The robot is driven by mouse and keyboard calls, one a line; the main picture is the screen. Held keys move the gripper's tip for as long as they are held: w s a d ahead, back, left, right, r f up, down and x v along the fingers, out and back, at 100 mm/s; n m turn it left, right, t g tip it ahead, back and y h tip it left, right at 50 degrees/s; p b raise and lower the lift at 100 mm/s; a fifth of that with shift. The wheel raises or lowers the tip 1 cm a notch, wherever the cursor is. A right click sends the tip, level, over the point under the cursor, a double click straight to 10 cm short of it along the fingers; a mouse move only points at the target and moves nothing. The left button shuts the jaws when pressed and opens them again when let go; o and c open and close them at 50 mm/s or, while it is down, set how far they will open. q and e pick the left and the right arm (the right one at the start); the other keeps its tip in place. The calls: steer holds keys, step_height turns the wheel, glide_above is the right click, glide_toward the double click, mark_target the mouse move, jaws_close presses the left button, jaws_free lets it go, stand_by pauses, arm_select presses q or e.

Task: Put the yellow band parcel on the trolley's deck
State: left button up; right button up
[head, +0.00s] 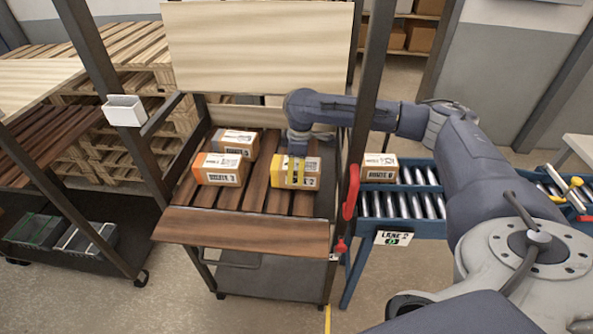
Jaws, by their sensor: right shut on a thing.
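The yellow band parcel (284,173) is a box with a yellow left part and a yellow strip over its top. It is at the right part of the trolley's deck (252,199), a surface of dark wooden slats. My right gripper (297,160) reaches in from the right and is shut on the parcel from above. I cannot tell whether the parcel's underside touches the slats. The fingertips are small and partly hidden against the parcel. My left gripper is not in view.
Another parcel (380,167) sits on the roller conveyor (405,204) at the right. A dark trolley post (369,110) and red handle (351,191) stand between deck and conveyor.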

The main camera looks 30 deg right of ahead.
steer(key=shift+f, duration=0.4)
stand_by(0.3)
steer(key=o, duration=1.6)
steer(key=shift+c, duration=0.2)
